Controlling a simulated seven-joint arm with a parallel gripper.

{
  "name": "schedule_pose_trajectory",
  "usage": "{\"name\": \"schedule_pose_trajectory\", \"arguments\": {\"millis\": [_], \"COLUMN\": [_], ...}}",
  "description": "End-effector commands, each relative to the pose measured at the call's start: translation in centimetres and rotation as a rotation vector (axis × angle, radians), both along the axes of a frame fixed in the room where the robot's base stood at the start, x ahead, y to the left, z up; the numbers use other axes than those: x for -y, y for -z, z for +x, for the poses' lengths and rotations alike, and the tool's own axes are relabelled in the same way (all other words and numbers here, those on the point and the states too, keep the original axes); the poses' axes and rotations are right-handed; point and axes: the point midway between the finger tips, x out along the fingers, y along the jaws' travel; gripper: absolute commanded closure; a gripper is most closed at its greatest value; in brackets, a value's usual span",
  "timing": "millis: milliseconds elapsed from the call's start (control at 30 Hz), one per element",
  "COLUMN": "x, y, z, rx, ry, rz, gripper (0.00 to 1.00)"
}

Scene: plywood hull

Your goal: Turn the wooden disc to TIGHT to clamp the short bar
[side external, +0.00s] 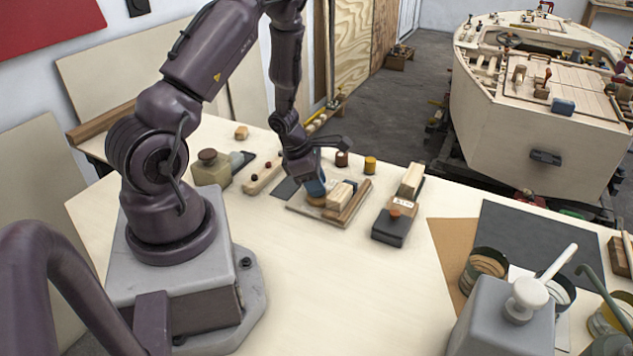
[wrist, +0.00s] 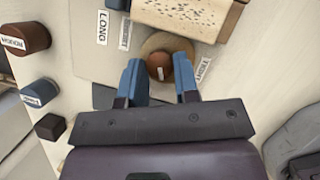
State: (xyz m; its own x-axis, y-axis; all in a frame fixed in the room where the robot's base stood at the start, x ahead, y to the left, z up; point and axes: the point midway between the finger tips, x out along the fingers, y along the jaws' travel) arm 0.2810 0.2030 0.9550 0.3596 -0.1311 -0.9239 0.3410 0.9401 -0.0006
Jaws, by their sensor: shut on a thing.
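The wooden disc (wrist: 152,43) shows in the wrist view, with a reddish-brown knob (wrist: 160,66) on it. A TIGHT label (wrist: 202,69) lies just right of the disc. A pale wooden bar (wrist: 185,14) lies beyond the disc, which I take for the short bar. In the side view my gripper (side external: 316,186) is low over the small board (side external: 303,211), mostly hiding the disc. The pale bar (side external: 340,195) is beside it, next to a brown rail (side external: 354,201).
LONG (wrist: 102,27) and another label (wrist: 124,31) lie left of the disc. A ROUGH-marked brown cylinder (wrist: 28,38), a blue piece (wrist: 40,93) and a dark block (wrist: 50,127) stand at left. A dark block with wood on top (side external: 391,228) stands right of the board.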

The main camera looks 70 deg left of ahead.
Motion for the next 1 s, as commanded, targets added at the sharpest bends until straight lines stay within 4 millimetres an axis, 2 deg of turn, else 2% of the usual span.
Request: {"name": "schedule_pose_trajectory", "arguments": {"millis": [400,933,967,1000], "x": [0.06,0.08,0.08,0.08], "y": [-0.05,-0.04,-0.04,-0.04], "z": [-0.09,-0.11,-0.11,-0.10], "rx": [0.000,0.000,0.000,-0.001], "ry": [-0.174,-0.191,-0.191,-0.191], "rz": [0.002,0.002,0.002,0.001], "gripper": [0.95,0.95,0.64,0.55]}}
